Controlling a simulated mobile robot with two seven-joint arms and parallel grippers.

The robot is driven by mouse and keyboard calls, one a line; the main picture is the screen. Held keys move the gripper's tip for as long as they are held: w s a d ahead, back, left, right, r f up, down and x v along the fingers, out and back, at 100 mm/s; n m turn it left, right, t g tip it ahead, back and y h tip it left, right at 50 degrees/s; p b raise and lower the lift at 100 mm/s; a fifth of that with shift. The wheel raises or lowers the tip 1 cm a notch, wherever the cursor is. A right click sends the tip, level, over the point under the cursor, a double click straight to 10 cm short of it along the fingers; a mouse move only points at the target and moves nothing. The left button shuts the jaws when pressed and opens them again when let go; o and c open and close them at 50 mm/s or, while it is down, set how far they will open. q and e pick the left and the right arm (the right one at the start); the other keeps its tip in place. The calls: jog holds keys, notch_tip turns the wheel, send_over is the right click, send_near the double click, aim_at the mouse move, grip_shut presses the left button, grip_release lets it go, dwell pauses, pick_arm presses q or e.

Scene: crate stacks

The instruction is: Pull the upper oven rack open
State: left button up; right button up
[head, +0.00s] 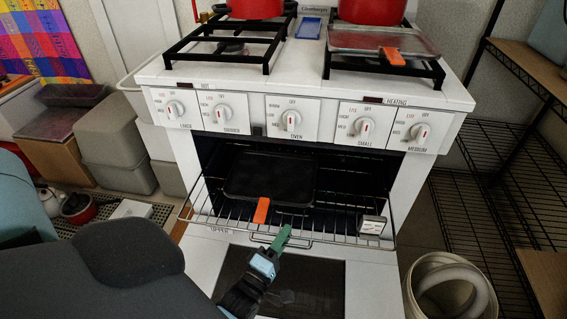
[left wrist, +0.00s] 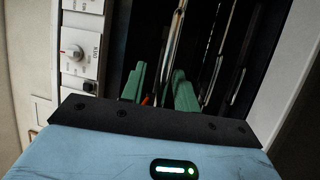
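The oven (head: 292,182) has its door (head: 300,275) folded down. A wire rack (head: 345,240) sticks out part way past the oven mouth, over the door. A dark pan (head: 268,180) with an orange handle (head: 261,211) lies on it. My left gripper (head: 282,238) is at the rack's front edge, near the middle. In the left wrist view its two green fingers (left wrist: 159,88) stand apart, with rack wire (left wrist: 172,50) showing between and beyond them; contact cannot be told. My right gripper is not in view.
A small white box (head: 372,224) sits at the rack's right front. Red pots (head: 373,10) and a flat pan (head: 380,42) stand on the stove top. A white bin (head: 416,290) is on the floor at right, beside wire shelving (head: 480,165). Grey bins (head: 118,150) stand at left.

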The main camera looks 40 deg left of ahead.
pick_arm(q)
jog(key=v, duration=0.7)
jog(key=shift+s, duration=0.3)
